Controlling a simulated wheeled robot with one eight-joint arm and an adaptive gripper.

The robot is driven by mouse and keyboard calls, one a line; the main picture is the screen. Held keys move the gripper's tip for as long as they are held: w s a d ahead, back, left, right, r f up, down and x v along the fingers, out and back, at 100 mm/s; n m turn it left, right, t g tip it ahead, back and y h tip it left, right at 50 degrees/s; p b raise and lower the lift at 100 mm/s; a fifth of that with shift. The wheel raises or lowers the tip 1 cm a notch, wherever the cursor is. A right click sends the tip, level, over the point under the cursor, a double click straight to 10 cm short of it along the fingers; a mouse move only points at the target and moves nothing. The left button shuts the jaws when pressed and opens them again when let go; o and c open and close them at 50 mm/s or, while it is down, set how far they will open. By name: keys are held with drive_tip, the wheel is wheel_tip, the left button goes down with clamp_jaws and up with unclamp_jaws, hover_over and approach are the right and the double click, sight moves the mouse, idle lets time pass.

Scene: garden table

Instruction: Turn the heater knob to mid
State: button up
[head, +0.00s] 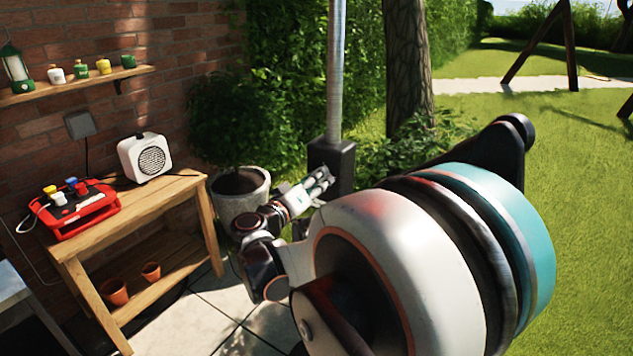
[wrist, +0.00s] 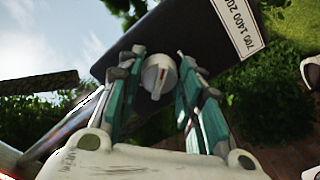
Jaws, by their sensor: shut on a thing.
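The heater is a metal pole (head: 337,70) with a dark control box (head: 333,158) on it, in the middle of the head view. My gripper (head: 324,176) is at the front of this box. In the wrist view, the white round knob (wrist: 157,78) with a red pointer line sits on the dark box face (wrist: 150,40). My gripper (wrist: 158,62) has a finger on each side of the knob and is shut on it. The pointer line runs nearly upright in the picture. A white label (wrist: 237,22) reads 700, 1400 and a cut-off number.
A wooden workbench (head: 150,205) stands left by the brick wall, with a white speaker-like box (head: 145,157) and a red tray (head: 80,225) on top. A potted bush (head: 240,195) stands between bench and heater. Lawn lies open to the right.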

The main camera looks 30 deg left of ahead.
drive_tip(key=m, duration=0.6)
drive_tip(key=shift+f, duration=0.15)
drive_tip(key=shift+m, duration=0.3)
drive_tip(key=o, duration=1.1)
drive_tip(key=shift+a, duration=0.1)
drive_tip(key=shift+c, duration=0.2)
drive_tip(key=s+a, duration=0.1)
drive_tip(key=s, duration=1.1)
